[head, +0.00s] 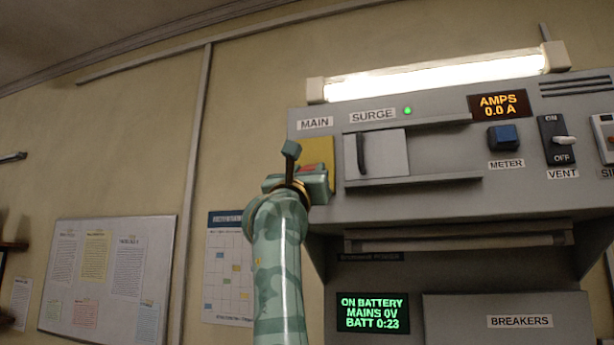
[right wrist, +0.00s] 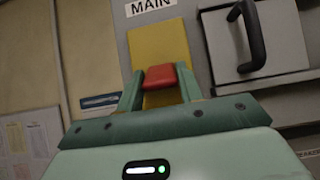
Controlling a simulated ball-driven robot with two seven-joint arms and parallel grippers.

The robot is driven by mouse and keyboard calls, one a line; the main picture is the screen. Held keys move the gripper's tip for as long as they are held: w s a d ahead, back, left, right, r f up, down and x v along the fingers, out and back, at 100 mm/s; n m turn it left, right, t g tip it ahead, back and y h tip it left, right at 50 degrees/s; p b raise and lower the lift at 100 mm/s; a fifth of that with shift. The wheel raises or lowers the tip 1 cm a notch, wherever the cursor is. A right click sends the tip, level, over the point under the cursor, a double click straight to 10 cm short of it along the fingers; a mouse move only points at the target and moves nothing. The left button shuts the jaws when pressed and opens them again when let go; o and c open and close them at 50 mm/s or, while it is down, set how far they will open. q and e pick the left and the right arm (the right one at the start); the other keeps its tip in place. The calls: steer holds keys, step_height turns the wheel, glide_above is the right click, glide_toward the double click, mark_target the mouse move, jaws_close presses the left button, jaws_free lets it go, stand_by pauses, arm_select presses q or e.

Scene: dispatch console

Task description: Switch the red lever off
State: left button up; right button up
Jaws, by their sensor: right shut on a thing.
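The red lever (right wrist: 161,75) sits on the yellow plate (right wrist: 158,38) under the MAIN label. In the right wrist view its red end shows between my two green fingers, and its lower part is hidden. My right gripper (right wrist: 160,90) is shut on it. In the head view my right gripper (head: 306,176) is at the left edge of the console, in front of the yellow plate (head: 318,151), and only a bit of red shows there. I cannot tell the lever's exact angle. My left gripper is not in view.
The SURGE cover (head: 382,154) with its dark handle is just right of the lever. The amps display (head: 499,105) reads 0.0 A. The green screen (head: 373,312) reads ON BATTERY, MAINS 0V, BATT 0:23. The VENT switch (head: 558,140) is farther right.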

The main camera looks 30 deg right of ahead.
steer(key=shift+w+f, duration=0.1)
stand_by(0.3)
steer(key=o, duration=1)
steer(key=shift+a, duration=0.1)
steer(key=b+v, duration=0.6)
steer(key=v, duration=1)
steer(key=shift+b, duration=0.3)
steer(key=shift+f, duration=0.2)
